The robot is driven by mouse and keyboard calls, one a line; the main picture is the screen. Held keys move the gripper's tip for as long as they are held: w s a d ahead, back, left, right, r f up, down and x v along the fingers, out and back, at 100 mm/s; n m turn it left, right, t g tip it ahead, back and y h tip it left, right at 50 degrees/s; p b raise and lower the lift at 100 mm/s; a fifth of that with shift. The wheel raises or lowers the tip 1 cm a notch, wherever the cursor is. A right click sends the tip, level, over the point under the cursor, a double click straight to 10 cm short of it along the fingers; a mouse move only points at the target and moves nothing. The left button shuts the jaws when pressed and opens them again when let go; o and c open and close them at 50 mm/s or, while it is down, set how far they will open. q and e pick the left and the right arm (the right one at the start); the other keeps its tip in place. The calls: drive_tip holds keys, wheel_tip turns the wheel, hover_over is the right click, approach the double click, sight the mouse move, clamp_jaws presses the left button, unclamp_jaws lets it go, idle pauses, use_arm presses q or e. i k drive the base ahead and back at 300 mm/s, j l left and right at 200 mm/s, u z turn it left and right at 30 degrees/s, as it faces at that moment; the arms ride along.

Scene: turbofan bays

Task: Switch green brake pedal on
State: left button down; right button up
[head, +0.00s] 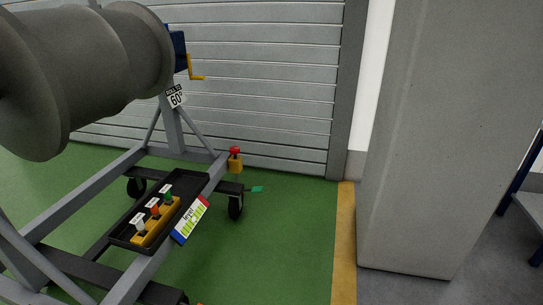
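Neither of my grippers shows in the head view.
A black tray (185,182) on the stand holds a yellow block with white, red and green knobs (155,218). A yellow box with a red button (235,160) stands behind the pedal. A grey pillar (415,140) rises at right. Green floor (285,240) is clear before it.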

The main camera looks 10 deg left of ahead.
sight(257, 189)
drive_tip(key=i+l+u, duration=0.1)
drive_tip(key=i, duration=0.4)
drive_tip(key=i+l, duration=0.15)
drive_tip(key=i, duration=0.3)
drive_tip(key=i+l+u, duration=0.15)
drive_tip(key=i, duration=0.35)
drive_tip(key=i+l, duration=0.15)
drive_tip(key=i, duration=0.35)
drive_tip(key=i+l+u, duration=0.15)
drive_tip(key=i, duration=0.3)
